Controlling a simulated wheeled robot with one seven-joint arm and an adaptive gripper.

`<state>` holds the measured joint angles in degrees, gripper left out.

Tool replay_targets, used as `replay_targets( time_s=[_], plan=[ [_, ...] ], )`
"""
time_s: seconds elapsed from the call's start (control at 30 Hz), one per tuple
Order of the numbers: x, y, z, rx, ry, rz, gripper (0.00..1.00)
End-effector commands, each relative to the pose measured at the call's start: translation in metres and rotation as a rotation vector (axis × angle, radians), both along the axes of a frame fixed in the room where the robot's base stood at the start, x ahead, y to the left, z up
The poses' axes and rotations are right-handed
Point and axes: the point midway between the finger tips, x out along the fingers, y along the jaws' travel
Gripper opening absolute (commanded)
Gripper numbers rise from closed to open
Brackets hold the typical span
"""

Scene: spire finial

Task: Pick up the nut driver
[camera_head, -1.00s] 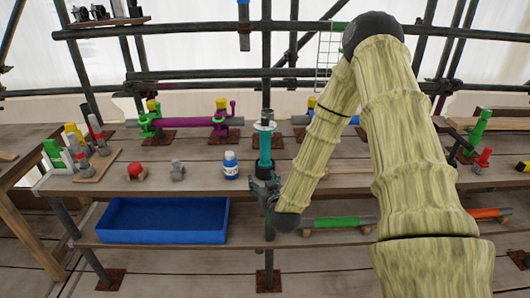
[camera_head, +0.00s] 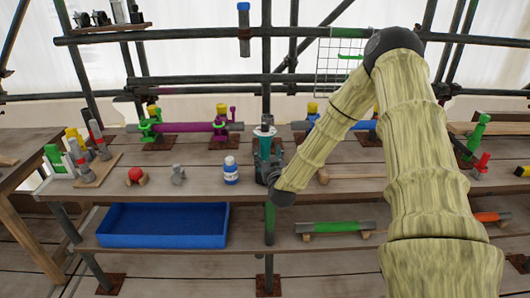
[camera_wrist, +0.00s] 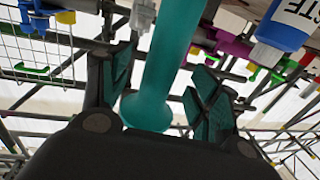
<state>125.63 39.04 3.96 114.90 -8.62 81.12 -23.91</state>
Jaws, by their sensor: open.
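The nut driver, which I take to be the upright teal-handled tool (camera_head: 265,147), stands near the middle of the workbench by a dark scaffold post. In the head view its lower part is hidden by my gripper (camera_head: 266,169). In the wrist view the smooth teal handle (camera_wrist: 172,55) runs down to a flared end between the two fingers of my gripper (camera_wrist: 161,92). The fingers are apart, one on each side of the handle, with gaps visible. I cannot tell whether the palm touches the flared end.
A blue-and-white bottle (camera_head: 231,174) stands just left of my gripper. A grey fitting (camera_head: 178,174) and a red knob (camera_head: 136,176) lie farther left. A blue tray (camera_head: 163,226) and a green tube (camera_head: 336,226) are on the lower shelf. Scaffold poles (camera_head: 200,74) cross behind.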

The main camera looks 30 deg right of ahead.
Motion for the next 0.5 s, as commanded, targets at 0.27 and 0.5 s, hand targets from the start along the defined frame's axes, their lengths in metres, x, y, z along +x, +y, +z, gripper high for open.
replay_targets(
  time_s=[0.27, 0.5],
  plan=[
    [0.032, -0.012, 0.003, 0.0, 0.0, -0.001, 0.62],
    [0.037, -0.014, 0.001, 0.0, 0.001, 0.0, 0.62]
  ],
)
